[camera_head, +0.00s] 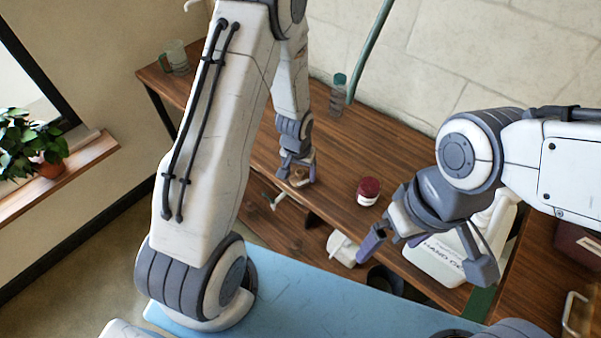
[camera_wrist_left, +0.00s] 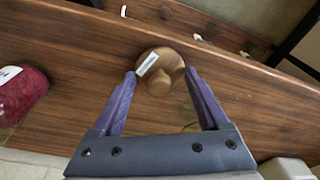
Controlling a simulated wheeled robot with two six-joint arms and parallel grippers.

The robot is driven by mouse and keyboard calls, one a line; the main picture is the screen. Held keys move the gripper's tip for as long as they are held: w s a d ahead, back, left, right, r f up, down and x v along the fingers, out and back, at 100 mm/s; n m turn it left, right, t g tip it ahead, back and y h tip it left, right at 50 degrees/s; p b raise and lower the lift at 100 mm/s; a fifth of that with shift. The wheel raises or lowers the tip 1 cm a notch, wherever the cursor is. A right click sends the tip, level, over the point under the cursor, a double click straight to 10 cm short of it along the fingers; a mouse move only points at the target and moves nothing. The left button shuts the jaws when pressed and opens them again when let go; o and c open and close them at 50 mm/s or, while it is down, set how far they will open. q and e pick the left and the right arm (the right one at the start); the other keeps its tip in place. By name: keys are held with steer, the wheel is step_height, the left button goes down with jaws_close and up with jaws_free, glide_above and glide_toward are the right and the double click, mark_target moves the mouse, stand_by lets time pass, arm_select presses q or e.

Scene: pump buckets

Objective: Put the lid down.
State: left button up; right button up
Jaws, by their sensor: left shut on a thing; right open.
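The lid (camera_wrist_left: 160,72) is a round brown wooden piece with a knob and a white label, seen in the left wrist view. My left gripper (camera_wrist_left: 160,84) is shut on it, with a purple finger at each side. In the head view, my left gripper (camera_head: 298,174) points down over the wooden table (camera_head: 335,184), and the lid shows small and partly hidden between its fingers. I cannot tell whether the lid touches the table. My right gripper (camera_head: 426,258) is open and empty in front of a white jug (camera_head: 438,262).
A dark red-lidded jar (camera_head: 368,191) stands right of the left gripper; its red top (camera_wrist_left: 20,95) shows in the left wrist view. A clear bottle (camera_head: 338,97) and a glass mug (camera_head: 175,57) stand farther back. The table between gripper and jar is clear.

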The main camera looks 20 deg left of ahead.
mark_target(298, 182)
arm_select(q)
steer(key=shift+r, duration=0.1)
steer(key=o, duration=0.9)
steer(key=shift+f, duration=0.25)
steer(key=o, duration=0.3)
steer(key=shift+r, duration=0.1)
steer(key=shift+r, duration=0.4)
step_height(298, 182, up, 11)
steer(key=s, duration=0.1)
steer(key=shift+s+r+p, duration=0.15)
steer(key=shift+s+p, duration=0.25)
steer(key=shift+p, duration=0.05)
